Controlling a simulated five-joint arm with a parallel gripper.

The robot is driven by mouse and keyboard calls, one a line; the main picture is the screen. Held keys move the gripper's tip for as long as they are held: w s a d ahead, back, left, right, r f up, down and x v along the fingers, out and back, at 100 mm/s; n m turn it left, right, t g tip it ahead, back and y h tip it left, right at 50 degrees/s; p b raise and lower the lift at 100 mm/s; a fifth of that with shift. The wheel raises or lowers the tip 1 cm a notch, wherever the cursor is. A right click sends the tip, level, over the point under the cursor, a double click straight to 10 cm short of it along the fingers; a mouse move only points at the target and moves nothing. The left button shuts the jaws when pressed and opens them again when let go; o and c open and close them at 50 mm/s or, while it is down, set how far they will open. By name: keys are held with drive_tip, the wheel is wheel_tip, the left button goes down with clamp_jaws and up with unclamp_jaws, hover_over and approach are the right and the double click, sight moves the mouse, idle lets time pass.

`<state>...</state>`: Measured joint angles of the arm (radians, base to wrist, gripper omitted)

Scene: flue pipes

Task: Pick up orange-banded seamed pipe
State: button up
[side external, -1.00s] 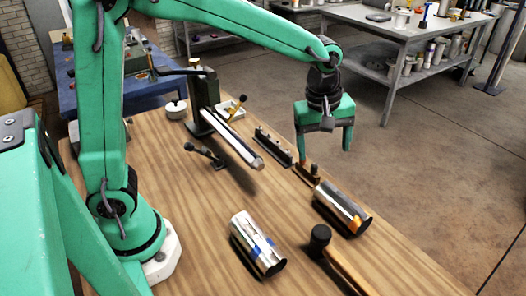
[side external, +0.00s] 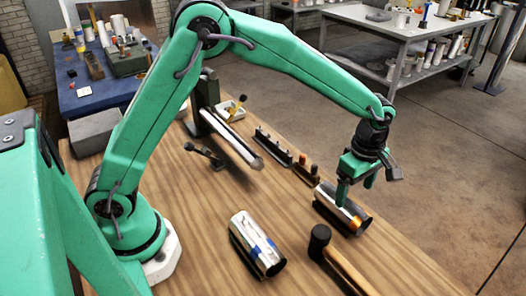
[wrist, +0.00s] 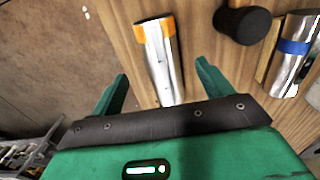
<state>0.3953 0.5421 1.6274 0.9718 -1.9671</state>
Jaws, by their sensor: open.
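The orange-banded seamed pipe (side external: 340,209) is a shiny metal cylinder with an orange band at its near right end, lying on the wooden bench near its right edge. In the wrist view the pipe (wrist: 163,65) lies between my open fingers, with the orange band at the far end and a seam line along it. My gripper (side external: 357,200) is open, directly over the pipe, with its fingers low around it. I cannot tell whether they touch it. My gripper also shows in the wrist view (wrist: 162,88).
A blue-banded pipe (side external: 257,245) lies at the bench's front middle. A long bar stand (side external: 228,132), a dark rack (side external: 273,147) and a small tool block (side external: 306,170) stand farther back. Bench (side external: 190,235) left of the blue-banded pipe is bare.

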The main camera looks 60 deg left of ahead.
sight(351, 205)
drive_tip(key=shift+f, duration=3.55)
drive_tip(key=c, duration=1.2)
drive_tip(key=shift+o, duration=0.2)
drive_tip(key=shift+r, duration=0.25)
drive_tip(key=shift+r, duration=0.6)
drive_tip(key=r, duration=0.2)
drive_tip(key=s+r, duration=0.1)
drive_tip(key=shift+d, duration=0.35)
drive_tip(key=s+d+r, duration=0.6)
drive_tip(key=s, duration=0.2)
drive_tip(key=shift+s+d+r, duration=0.15)
drive_tip(key=shift+s+r, duration=0.05)
drive_tip(key=shift+s, duration=0.05)
